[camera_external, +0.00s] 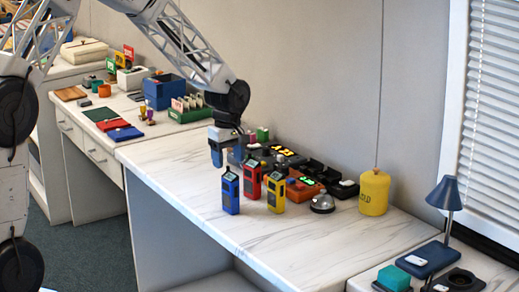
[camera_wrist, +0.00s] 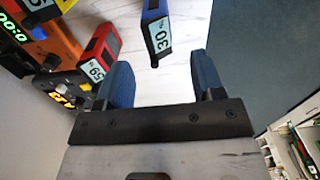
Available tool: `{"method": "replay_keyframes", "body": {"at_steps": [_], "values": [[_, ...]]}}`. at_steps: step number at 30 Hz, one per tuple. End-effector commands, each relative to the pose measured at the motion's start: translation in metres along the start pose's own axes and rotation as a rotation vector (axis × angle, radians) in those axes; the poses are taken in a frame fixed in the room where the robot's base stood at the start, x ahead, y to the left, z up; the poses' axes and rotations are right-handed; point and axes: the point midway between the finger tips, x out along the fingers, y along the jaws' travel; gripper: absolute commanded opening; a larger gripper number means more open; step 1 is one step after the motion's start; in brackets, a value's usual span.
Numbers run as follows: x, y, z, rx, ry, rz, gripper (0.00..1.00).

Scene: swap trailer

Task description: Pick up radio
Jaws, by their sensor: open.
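Three handheld radios stand upright on the white marbled counter: a blue radio (camera_external: 231,193), a red radio (camera_external: 252,177) and a yellow radio (camera_external: 276,192). My gripper (camera_external: 216,157) hangs pointing down, above and slightly left of the blue radio. In the wrist view the blue fingers of my gripper (camera_wrist: 163,72) are apart with nothing between them. The blue radio (camera_wrist: 157,28) with a "30" label is just beyond the gap, and the red radio (camera_wrist: 98,50) is left of it. The yellow radio (camera_wrist: 36,10) is cut off at the upper left.
Several dark devices with lit displays and an orange device (camera_external: 303,190) sit behind the radios. A silver bell (camera_external: 322,203) and a yellow canister (camera_external: 374,192) stand to the right. The counter (camera_external: 185,180) is clear at the front left. A blue lamp (camera_external: 446,194) stands far right.

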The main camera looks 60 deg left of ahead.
Motion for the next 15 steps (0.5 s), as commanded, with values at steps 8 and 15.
{"method": "replay_keyframes", "body": {"at_steps": [8, 15], "values": [[0.0105, 0.0001, 0.0002, 0.000, 0.000, 0.000, 0.62], [0.0116, 0.0000, 0.0003, 0.000, 0.000, 0.000, 0.62]]}}
